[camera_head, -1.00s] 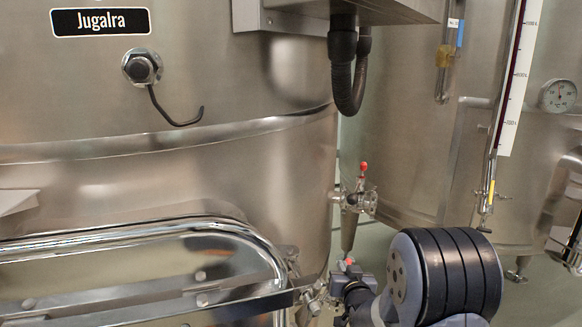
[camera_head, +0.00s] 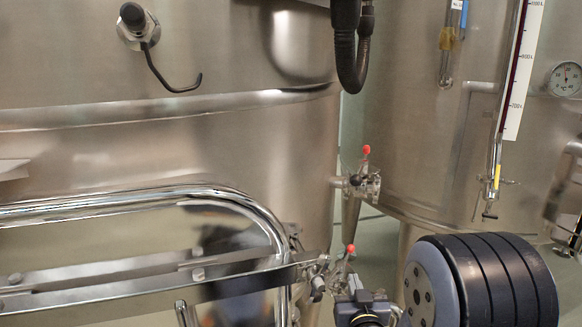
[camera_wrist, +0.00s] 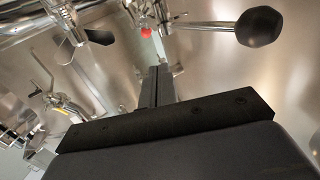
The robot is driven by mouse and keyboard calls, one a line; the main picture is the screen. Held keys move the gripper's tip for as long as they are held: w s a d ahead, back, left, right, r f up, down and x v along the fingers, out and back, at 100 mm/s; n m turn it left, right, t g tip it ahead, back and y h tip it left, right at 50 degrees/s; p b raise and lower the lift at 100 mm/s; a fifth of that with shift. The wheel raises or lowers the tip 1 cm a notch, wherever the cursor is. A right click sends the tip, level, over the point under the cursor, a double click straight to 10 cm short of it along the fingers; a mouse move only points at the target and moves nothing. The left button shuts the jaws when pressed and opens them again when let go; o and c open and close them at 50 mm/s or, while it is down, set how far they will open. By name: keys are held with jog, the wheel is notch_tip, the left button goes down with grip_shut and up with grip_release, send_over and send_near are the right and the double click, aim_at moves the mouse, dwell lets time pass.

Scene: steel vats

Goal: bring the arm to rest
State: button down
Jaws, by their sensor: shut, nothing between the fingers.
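My arm shows at the lower right of the head view, with a large black ribbed joint; a smaller dark part of it lies to the left, just below a red-tipped valve (camera_head: 350,250). My gripper (camera_wrist: 155,85) shows in the wrist view as a narrow dark pair of fingers, together and empty. The fingers point up the picture toward steel pipework and a red knob (camera_wrist: 146,32). I cannot tell whether they touch anything. In the head view the fingertips cannot be made out.
A large steel vat (camera_head: 180,150) fills the left, with a curved steel rail (camera_head: 240,200) before it. Another vat (camera_head: 430,140) stands right, with a dial gauge (camera_head: 566,78). A second red-tipped valve (camera_head: 367,182) is between them. A black-knobbed lever (camera_wrist: 258,26) is close in the wrist view.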

jog(key=shift+s, duration=2)
